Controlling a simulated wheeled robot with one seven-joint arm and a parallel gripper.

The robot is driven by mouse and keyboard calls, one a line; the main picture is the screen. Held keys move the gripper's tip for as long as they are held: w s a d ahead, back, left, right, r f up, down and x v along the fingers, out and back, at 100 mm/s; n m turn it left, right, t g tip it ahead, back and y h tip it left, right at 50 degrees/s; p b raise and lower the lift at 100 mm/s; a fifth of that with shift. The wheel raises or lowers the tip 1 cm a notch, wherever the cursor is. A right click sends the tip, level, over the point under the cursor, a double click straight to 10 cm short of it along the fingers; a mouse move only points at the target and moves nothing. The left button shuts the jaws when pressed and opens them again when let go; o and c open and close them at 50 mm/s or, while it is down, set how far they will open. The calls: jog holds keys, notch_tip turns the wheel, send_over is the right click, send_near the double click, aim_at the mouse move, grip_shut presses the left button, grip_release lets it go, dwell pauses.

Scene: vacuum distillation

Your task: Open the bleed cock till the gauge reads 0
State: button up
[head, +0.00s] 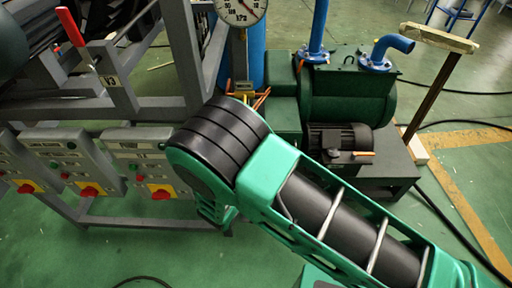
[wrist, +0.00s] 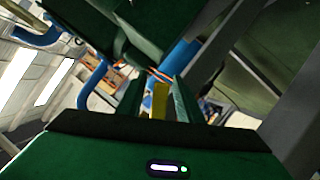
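The round white gauge (head: 240,10), marked kPa, is cut off by the top edge of the head view. Its full scale and reading cannot be made out. Below it, a pipe carries a small yellow tag or fitting (head: 243,87), with orange parts beside it. I cannot tell which part is the bleed cock. My gripper is hidden behind my arm in the head view. In the wrist view my gripper (wrist: 160,98) has its two green fingers apart, with a yellow strip (wrist: 160,101) between them. Contact with the strip is not clear.
A red-handled lever (head: 70,27) stands on the grey frame at left. Control boxes (head: 75,160) with red knobs sit below it. A green pump (head: 345,98) with blue pipes and a dark motor (head: 338,140) stands right of the pipe. Green floor is open at lower left.

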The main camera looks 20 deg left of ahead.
jog(key=v, duration=1)
jog(key=shift+s, duration=0.25)
